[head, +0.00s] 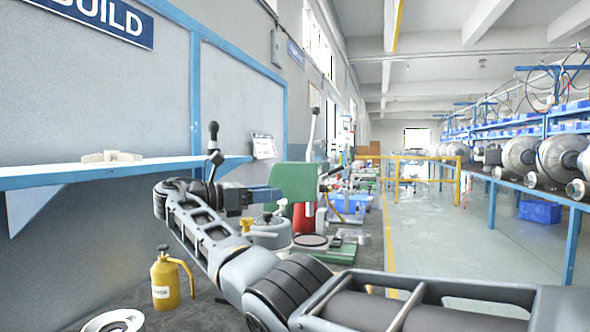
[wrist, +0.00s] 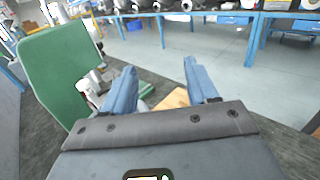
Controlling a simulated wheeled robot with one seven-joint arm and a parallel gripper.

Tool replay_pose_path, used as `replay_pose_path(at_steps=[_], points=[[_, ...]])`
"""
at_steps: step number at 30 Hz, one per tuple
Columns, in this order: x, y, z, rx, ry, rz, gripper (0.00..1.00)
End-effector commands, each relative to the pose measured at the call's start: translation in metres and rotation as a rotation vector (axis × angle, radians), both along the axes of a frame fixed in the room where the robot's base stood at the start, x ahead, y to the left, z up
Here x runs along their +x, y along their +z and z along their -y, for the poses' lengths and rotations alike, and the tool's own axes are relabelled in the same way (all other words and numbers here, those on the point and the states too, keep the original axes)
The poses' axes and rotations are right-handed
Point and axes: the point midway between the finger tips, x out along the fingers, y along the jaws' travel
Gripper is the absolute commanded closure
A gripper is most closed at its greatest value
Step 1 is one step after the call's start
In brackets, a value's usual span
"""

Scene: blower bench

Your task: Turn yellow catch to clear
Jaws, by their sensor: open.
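My gripper (head: 264,195) reaches over the bench from the left, its blue fingers pointing right. In the wrist view, its two fingers (wrist: 160,78) are spread apart with nothing between them. A small yellow part (head: 246,224) shows just below my gripper, beside a grey round housing (head: 271,236). No yellow catch can be made out in the wrist view.
A green panel (head: 293,182) stands close behind my fingers; it fills the left of the wrist view (wrist: 62,72). A yellow oil can (head: 164,282) stands at the front left. A blue-edged shelf (head: 60,177) runs along the wall. The aisle (head: 425,225) to the right is clear.

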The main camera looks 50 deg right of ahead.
Motion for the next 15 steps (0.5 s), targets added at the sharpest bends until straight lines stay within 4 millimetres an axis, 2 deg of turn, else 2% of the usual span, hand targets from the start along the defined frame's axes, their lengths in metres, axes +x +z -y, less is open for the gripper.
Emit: replay_pose_path(at_steps=[9, 15], points=[[-0.033, 0.028, 0.033, -0.001, 0.0, 0.002, 0.42], [-0.047, 0.04, 0.047, 0.001, 0.0, 0.0, 0.42]])
